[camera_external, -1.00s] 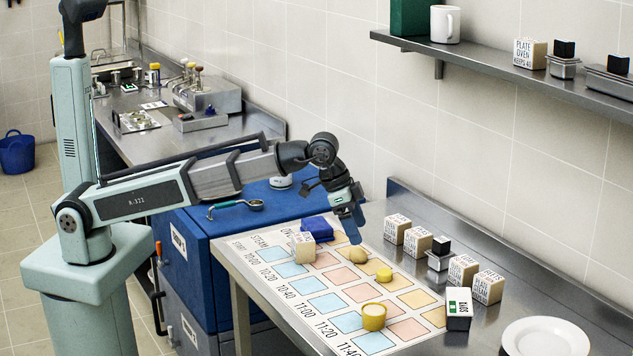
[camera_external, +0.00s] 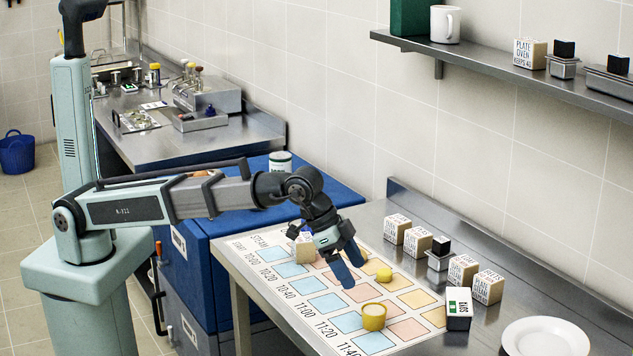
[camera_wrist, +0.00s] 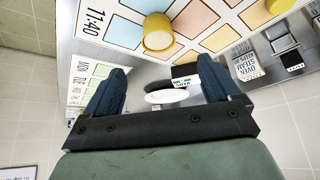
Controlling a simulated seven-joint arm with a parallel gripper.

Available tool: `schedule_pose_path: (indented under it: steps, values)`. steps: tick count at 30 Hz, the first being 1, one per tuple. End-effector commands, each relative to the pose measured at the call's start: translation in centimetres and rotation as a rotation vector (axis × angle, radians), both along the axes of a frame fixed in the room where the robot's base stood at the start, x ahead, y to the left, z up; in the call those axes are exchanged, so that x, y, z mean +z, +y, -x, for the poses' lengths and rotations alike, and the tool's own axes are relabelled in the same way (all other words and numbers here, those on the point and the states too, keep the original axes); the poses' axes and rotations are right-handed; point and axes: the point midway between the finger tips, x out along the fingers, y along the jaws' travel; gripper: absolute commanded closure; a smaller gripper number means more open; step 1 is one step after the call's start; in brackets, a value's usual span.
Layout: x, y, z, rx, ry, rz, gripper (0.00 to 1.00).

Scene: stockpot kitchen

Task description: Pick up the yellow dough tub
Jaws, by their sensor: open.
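The yellow dough tub (camera_external: 374,316) is a small round tub standing on the printed chart (camera_external: 409,331), at the near end of its coloured squares. It also shows in the wrist view (camera_wrist: 158,36), at the top, beyond and between the fingers. My gripper (camera_external: 350,270) is open and empty, above the chart, to the left of the tub and higher in the picture. Both blue fingers show spread apart in the wrist view (camera_wrist: 162,88). Nothing touches the tub.
A yellow disc-like piece (camera_external: 384,274) lies farther up the chart. A cream block (camera_external: 304,247) stands behind my gripper. Several lettered blocks (camera_external: 463,271) line the chart's right side, with a black-and-white box (camera_external: 459,309) and a white plate (camera_external: 546,338) at the front right.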

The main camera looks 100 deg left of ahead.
Motion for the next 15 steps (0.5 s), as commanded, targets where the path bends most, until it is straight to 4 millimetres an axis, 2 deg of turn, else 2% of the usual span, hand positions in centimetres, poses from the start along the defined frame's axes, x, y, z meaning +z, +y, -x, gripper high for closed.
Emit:
schedule_pose_path:
  steps: [9, 15]
  values:
    - [-4.2, 0.0, -2.5, -0.001, 0.003, 0.000, 0.10]
    - [-5.6, 0.0, -3.2, -0.001, 0.001, 0.000, 0.10]
